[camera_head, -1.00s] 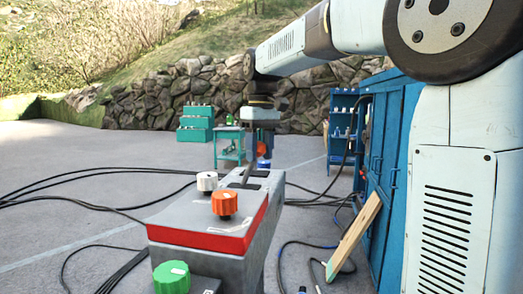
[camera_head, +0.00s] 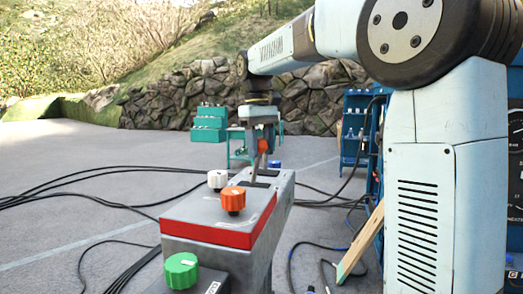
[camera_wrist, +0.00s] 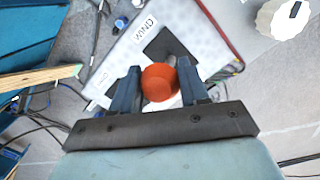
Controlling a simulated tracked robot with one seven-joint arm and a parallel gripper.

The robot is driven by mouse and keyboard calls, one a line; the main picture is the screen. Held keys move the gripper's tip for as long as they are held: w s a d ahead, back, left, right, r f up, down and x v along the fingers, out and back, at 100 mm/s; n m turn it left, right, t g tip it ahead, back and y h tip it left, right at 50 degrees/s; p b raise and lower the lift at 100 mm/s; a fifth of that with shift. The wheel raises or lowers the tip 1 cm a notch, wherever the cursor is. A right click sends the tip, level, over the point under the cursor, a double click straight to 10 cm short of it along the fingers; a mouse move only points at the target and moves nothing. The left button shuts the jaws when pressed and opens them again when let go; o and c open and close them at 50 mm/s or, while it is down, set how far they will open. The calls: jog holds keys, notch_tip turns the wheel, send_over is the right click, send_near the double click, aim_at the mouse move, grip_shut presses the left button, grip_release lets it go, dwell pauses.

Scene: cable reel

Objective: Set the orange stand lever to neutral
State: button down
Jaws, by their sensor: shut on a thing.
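The orange stand lever has a round orange ball (camera_head: 263,146) on a thin metal shaft (camera_head: 255,170), rising from a dark slot plate at the far end of the grey control stand (camera_head: 268,232). The shaft leans slightly in the head view. My gripper (camera_head: 262,138) is over the lever from above. In the wrist view my gripper (camera_wrist: 160,86) has its two dark blue fingers closed on both sides of the orange ball (camera_wrist: 160,82). The ball hides most of the shaft and slot there. Lettering shows on the stand top, partly hidden.
Black cables (camera_head: 95,176) lie on the floor. A wooden plank (camera_head: 360,243) leans at the right. Open pavement lies left.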

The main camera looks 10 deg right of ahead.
jog(key=shift+w+a+r, duration=0.1)
jog(key=shift+w+a, duration=0.1)
jog(key=shift+a, duration=0.35)
jog(key=shift+w+a, duration=0.15)
jog(key=shift+a, duration=0.4)
jog(key=c, duration=0.6)
grip_release()
jog(key=shift+r, duration=0.1)
jog(key=shift+r, duration=0.25)
notch_tip(320, 180, up, 13)
jog(key=w, duration=0.1)
jog(key=shift+a, duration=0.35)
jog(key=shift+s, duration=0.1)
